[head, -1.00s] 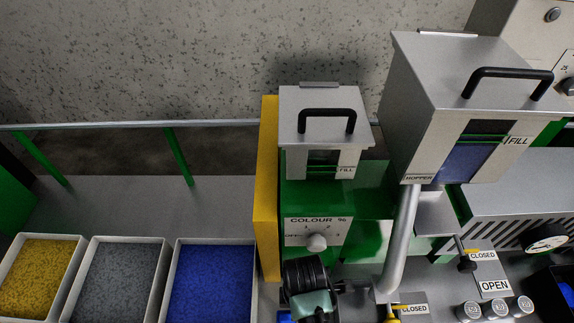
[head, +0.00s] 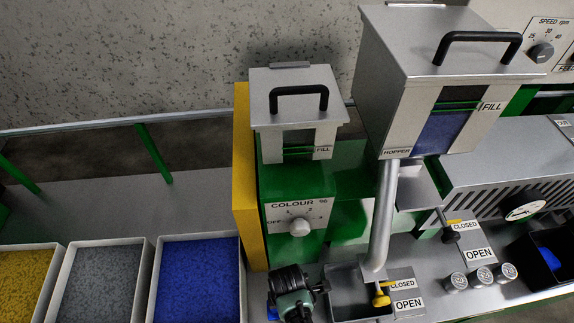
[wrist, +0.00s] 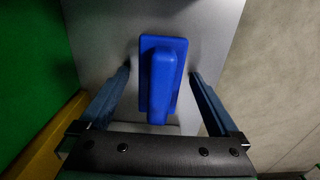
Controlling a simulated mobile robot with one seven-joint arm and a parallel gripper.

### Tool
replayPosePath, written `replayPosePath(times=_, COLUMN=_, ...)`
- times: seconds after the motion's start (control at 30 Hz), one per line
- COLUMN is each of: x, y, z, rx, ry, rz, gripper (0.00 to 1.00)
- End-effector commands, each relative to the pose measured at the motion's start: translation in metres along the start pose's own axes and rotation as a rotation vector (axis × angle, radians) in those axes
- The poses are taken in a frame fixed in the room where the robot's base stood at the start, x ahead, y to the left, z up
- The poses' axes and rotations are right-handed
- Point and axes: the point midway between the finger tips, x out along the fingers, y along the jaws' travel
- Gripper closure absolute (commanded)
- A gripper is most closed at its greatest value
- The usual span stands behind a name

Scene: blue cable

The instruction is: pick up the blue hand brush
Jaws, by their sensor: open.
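The blue hand brush (wrist: 161,78) lies on a grey metal surface in the middle of the wrist view, its long handle raised above a wider blue base. My gripper (wrist: 160,74) is open, with one finger on each side of the brush and a visible gap on both sides. I cannot tell how high the fingertips are above the surface. In the head view my wrist shows at the bottom, and a small blue patch (head: 272,313) beside it is probably part of the brush, mostly hidden or cut off.
A yellow panel (head: 245,180) and the green colour feeder (head: 298,195) stand close behind my wrist. Bins of yellow, grey and blue pellets (head: 198,275) are on the left. A slanting metal pipe (head: 383,215), valves and small canisters (head: 482,276) are on the right.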

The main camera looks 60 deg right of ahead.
Motion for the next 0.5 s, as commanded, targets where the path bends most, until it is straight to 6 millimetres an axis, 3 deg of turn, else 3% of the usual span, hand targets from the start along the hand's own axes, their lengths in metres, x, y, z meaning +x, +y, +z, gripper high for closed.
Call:
replayPosePath(times=0.13, x=-0.0006, y=0.0002, z=0.0000, rx=0.000, ry=0.000, rz=0.000, gripper=0.06)
replayPosePath(times=0.5, x=-0.0008, y=0.0000, z=0.0000, rx=0.000, ry=0.000, rz=0.000, gripper=0.73)
